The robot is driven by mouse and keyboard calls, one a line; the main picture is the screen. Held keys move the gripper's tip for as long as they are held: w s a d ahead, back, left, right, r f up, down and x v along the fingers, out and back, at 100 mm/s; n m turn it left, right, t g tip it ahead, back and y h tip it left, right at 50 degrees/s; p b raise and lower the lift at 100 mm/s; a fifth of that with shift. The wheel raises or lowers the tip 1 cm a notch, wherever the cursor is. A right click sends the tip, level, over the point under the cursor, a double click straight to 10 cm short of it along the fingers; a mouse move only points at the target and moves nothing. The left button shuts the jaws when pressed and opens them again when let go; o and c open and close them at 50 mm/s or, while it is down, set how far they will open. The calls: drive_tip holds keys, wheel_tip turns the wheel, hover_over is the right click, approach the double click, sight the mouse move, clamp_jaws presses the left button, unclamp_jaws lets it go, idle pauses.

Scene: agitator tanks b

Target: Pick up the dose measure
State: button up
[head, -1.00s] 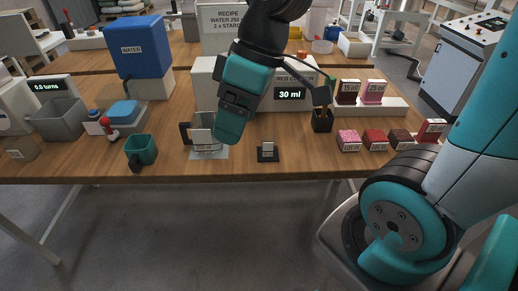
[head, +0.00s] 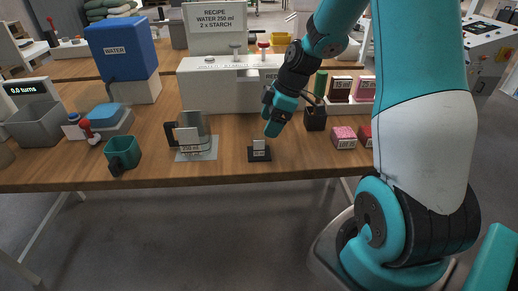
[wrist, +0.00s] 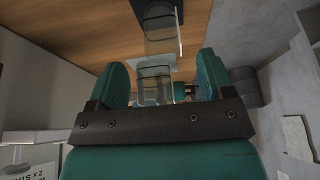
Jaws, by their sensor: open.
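A small pale, clear-looking piece, which I take as the dose measure (head: 259,145), stands on a black pad (head: 252,157) near the table's front edge. It appears to be the near clear shape (wrist: 161,40) at the top of the wrist view. My gripper (head: 272,126) is just above and to the right of it in the head view, apart from it. In the wrist view, my gripper (wrist: 162,80) has its teal fingers wide apart, with nothing held. A farther clear vessel shows between them, probably the beaker.
Left of the pad stands a clear beaker (head: 192,122) with a black handle and a 250 ml card, then a teal cup (head: 121,150). A white dispenser (head: 220,88) stands behind. A dark holder (head: 315,119) and a pink box (head: 343,138) are right.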

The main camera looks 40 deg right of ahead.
sight(256, 142)
drive_tip(key=shift+x, duration=1.1)
drive_tip(key=x, duration=0.2)
drive_tip(key=a+p+x, duration=0.1)
drive_tip(key=x, duration=0.2)
drive_tip(key=shift+w, duration=0.25)
drive_tip(key=shift+c, duration=0.4)
drive_tip(key=c, duration=0.9)
